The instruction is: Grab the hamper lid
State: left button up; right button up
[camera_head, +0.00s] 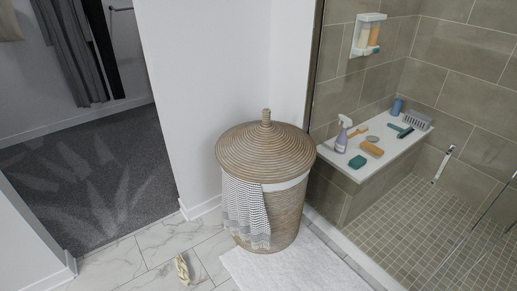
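The hamper lid (240,146) is a round, cone-shaped woven lid in brown and pale stripes, with a small upright knob (266,117) at its top. It sits on the woven hamper (285,213), which stands on the floor near the middle of the view. A patterned grey and white towel (245,208) hangs down the hamper's front left side from under the lid's edge. A white band shows just under the lid at the front right. Neither of my grippers shows in the head view.
A white wall (200,70) rises behind the hamper. A shower bench (345,171) with bottles and sponges stands at right. A white bath mat (295,268) lies in front. A small pale item (182,269) lies on the marble floor. A carpeted doorway (90,180) opens at left.

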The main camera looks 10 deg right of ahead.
aim_at(266, 151)
jog(key=i+l+u, duration=0.35)
jog(key=i+l, duration=0.5)
jog(key=l, duration=0.05)
